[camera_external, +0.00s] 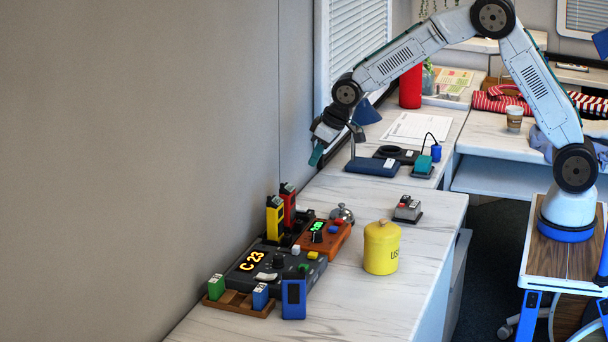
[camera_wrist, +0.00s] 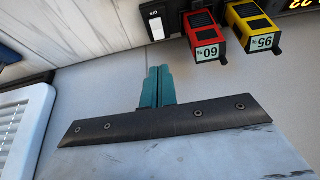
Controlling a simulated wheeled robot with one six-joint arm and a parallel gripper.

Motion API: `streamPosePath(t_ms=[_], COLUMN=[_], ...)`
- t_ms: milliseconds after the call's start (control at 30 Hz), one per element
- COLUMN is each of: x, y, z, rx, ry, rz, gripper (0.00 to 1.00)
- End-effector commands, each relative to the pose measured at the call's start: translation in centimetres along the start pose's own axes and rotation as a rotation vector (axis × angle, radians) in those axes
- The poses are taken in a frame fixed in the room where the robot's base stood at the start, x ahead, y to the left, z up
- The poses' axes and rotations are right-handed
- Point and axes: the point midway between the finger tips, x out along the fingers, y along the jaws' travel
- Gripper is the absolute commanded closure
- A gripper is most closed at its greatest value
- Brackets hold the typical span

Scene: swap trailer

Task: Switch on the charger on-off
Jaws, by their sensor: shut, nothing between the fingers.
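In the wrist view, the charger's white on-off switch (camera_wrist: 156,22) sits in a black panel at the top, beside a red battery (camera_wrist: 204,35) and a yellow battery (camera_wrist: 251,28). My gripper (camera_wrist: 158,72) points toward the switch, its teal fingers together and empty. In the external view, my gripper (camera_external: 316,157) hangs in the air near the wall, above and behind the charger. There the red battery (camera_external: 288,207) and yellow battery (camera_external: 275,219) stand upright in the charger, which they mostly hide. The switch cannot be made out in this view.
A dark console (camera_external: 258,262) reading C 23 and an orange box (camera_external: 322,238) crowd the charger. A silver bell (camera_external: 342,213), a yellow canister (camera_external: 381,247) and a small switch box (camera_external: 408,209) stand to the right.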

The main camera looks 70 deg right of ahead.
Motion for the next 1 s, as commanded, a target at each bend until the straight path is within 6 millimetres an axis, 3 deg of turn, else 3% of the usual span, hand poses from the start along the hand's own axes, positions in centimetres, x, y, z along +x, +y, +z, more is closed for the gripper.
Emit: streamPosePath(t_ms=[400,600,800,1000], x=[8.5,11.6,13.0,13.1], y=[0.0,0.0,0.0,0.0], z=[0.2,0.3,0.4,0.4], rx=[0.000,0.000,0.000,0.000], ry=[-0.005,-0.002,0.000,0.000], rz=[0.000,0.000,0.000,0.000], gripper=[1.00,1.00,1.00,1.00])
